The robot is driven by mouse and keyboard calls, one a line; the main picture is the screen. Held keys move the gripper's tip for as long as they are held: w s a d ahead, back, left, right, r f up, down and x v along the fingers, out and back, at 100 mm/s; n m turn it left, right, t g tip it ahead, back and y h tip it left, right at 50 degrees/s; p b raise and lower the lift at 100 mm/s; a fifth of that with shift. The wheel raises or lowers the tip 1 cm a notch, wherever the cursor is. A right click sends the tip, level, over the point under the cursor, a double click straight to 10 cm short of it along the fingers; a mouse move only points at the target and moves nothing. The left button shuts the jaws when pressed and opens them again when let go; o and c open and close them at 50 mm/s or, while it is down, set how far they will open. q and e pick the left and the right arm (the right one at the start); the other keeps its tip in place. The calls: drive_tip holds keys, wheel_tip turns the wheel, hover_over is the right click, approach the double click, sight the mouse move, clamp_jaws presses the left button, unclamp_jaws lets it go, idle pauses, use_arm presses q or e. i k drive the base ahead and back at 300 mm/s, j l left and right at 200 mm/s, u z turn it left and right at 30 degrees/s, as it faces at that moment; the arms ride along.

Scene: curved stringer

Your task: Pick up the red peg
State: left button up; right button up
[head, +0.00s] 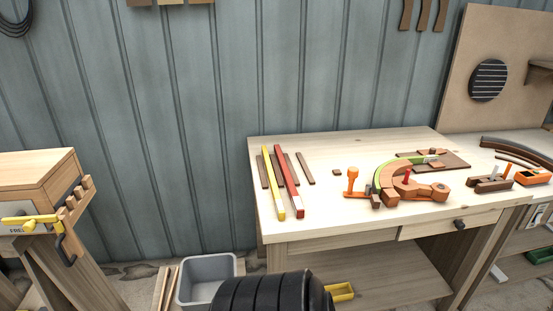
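A small red peg (407,174) stands upright at the curved wooden form (390,185) on the right half of the workbench (335,215). A light green curved strip (384,172) runs along the form's outer left side. The peg's lower end is hidden in or behind the form's blocks. A much longer red bar (287,168) lies on the bench's left part, beside a yellow bar (272,180). Neither of my grippers shows in the head view.
An orange-handled tool (352,181) stands left of the form. A wooden plane (490,183) and an orange tool (533,177) lie to the right. A grey bin (207,279) is on the floor. The bench's front left corner is bare.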

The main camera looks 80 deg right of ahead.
sight(407, 175)
drive_tip(key=z, duration=3.05)
drive_tip(key=k+l, duration=0.05)
